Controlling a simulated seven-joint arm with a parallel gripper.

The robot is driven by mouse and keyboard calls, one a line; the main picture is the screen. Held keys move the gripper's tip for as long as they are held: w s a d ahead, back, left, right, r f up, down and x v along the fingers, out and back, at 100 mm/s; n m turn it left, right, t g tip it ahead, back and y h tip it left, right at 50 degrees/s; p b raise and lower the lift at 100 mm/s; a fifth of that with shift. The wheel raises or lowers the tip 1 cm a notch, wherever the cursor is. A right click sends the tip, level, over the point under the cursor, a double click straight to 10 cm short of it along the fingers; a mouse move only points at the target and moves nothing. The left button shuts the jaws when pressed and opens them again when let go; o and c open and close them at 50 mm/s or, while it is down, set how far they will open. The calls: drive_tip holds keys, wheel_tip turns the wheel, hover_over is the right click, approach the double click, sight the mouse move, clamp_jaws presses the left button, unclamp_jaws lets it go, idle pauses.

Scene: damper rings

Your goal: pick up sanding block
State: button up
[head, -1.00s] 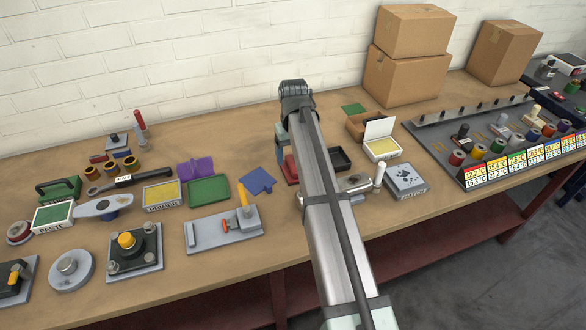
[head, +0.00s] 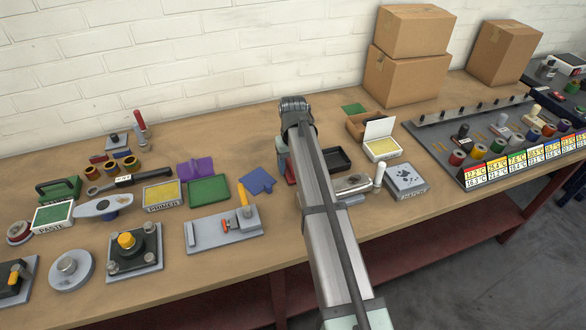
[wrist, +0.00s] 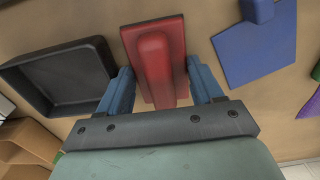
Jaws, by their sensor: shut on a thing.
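The sanding block appears to be the red block with a raised rounded ridge (wrist: 155,55) in the wrist view. It lies between the two blue fingers of my gripper (wrist: 159,72), which is shut on it. In the head view only a small red part of the block (head: 290,173) shows to the left of my arm. My arm hides most of the block and the fingers there. I cannot tell whether the block is clear of the table.
A black open tray (wrist: 62,75) lies close beside the block, and a blue flat piece (wrist: 255,45) lies on its other side. A grey box (head: 405,180) and a purple piece (head: 196,168) are nearby. Cardboard boxes (head: 405,78) stand by the wall.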

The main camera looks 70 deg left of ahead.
drive_tip(key=shift+c, duration=1.4)
drive_tip(key=shift+r, duration=0.1)
wheel_tip(320, 180, up, 10)
drive_tip(key=shift+f, duration=0.1)
